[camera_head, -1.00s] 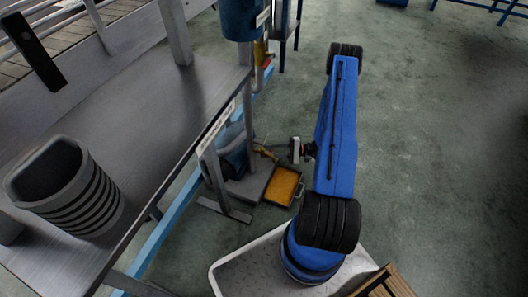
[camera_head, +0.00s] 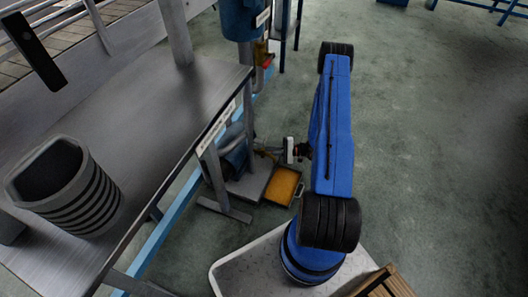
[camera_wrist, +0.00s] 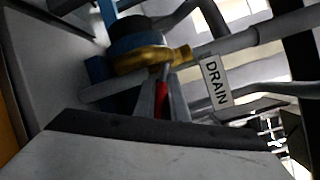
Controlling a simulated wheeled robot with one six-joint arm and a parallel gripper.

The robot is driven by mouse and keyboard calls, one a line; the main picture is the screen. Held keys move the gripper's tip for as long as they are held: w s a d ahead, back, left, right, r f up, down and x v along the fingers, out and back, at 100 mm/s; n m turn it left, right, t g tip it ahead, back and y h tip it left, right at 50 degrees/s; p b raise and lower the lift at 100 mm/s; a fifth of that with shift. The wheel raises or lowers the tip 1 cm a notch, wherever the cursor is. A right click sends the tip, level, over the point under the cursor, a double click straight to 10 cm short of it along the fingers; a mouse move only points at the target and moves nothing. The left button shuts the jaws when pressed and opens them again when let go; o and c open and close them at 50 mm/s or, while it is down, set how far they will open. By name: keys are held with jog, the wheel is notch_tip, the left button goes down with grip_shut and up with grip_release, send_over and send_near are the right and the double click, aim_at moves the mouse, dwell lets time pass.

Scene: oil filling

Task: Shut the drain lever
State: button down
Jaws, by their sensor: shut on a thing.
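The drain valve (camera_wrist: 145,58) is a yellow brass body on a grey pipe, in the upper middle of the wrist view. In the head view the brass valve (camera_head: 266,152) sits low beside the table leg. A red lever (camera_wrist: 161,100) shows between the two fingers of my gripper (camera_wrist: 162,98), which is shut on it. The gripper covers part of the lever. A white sign reading DRAIN (camera_wrist: 215,82) hangs right of the valve. In the head view my gripper (camera_head: 281,151) is small, and its fingers are hard to make out.
A tray of amber oil (camera_head: 282,186) lies on the floor just below the valve. A metal table (camera_head: 150,120) with a grey ribbed container (camera_head: 85,205) stands to the left. A blue tank (camera_head: 243,18) is above. The floor (camera_head: 430,150) to the right is clear.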

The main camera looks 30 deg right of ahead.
jog(key=shift+w+d+r+n+g+h, duration=0.1)
jog(key=shift+r+n+h, duration=0.25)
jog(key=shift+n, duration=0.45)
jog(key=shift+w+d+r+n+g+h, duration=0.15)
jog(key=shift+n+h, duration=0.25)
jog(key=shift+n, duration=0.4)
jog(key=shift+s+d+r+n+g+h, duration=0.1)
jog(key=shift+r+n+h, duration=0.25)
jog(key=shift+n, duration=0.45)
jog(key=c, duration=1.8)
grip_release()
jog(key=v, duration=1.7)
jog(key=shift+d, duration=0.15)
jog(key=shift+d, duration=0.1)
